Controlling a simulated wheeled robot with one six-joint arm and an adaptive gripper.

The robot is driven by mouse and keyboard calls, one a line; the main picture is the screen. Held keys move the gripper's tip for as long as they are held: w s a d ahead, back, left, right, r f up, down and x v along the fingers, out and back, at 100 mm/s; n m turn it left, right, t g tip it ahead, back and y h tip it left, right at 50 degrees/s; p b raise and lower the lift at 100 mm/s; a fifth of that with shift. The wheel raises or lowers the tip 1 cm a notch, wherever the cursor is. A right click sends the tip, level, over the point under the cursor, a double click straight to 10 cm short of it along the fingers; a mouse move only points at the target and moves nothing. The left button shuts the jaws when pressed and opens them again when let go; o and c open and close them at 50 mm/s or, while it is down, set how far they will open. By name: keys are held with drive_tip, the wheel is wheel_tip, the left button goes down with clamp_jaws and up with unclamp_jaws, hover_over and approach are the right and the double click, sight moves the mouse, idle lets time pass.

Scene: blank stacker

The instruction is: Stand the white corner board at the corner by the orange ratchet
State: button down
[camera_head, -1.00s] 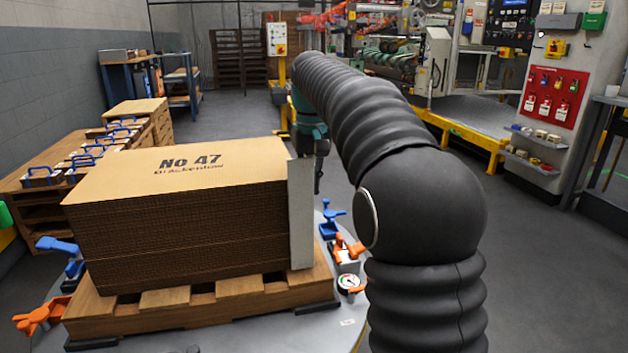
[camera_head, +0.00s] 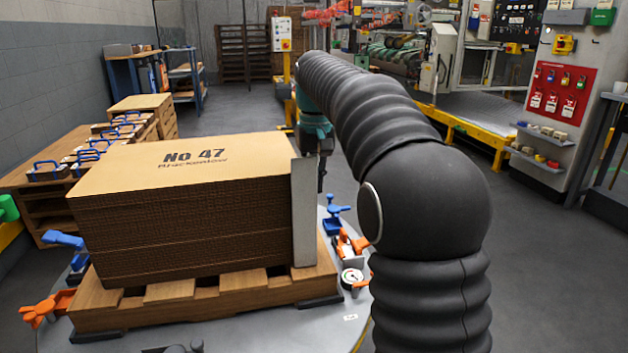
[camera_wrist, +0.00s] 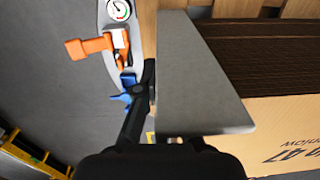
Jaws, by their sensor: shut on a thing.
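The white corner board (camera_head: 304,215) stands upright at the near right corner of the cardboard stack (camera_head: 180,230); it also shows in the wrist view (camera_wrist: 200,85). Its lower end is at the pallet's top boards (camera_head: 240,291); I cannot tell whether it touches them. My gripper (camera_head: 321,165) is behind the board's upper part, mostly hidden, and in the wrist view my gripper (camera_wrist: 168,138) is shut on the board. An orange ratchet (camera_head: 350,245) is just right of this corner, and it shows left of the board in the wrist view (camera_wrist: 95,45).
A second orange ratchet (camera_head: 45,310) is at the front left, beside a blue one (camera_head: 65,240). Another blue ratchet (camera_head: 334,215) and a round gauge (camera_head: 352,277) are near the board. A bench with several blue-handled items (camera_head: 75,165) stands at left. Floor at right is clear.

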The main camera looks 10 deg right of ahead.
drive_tip(key=shift+a+f, duration=0.1)
drive_tip(key=shift+f, duration=0.1)
drive_tip(key=c, duration=1.2)
unclamp_jaws()
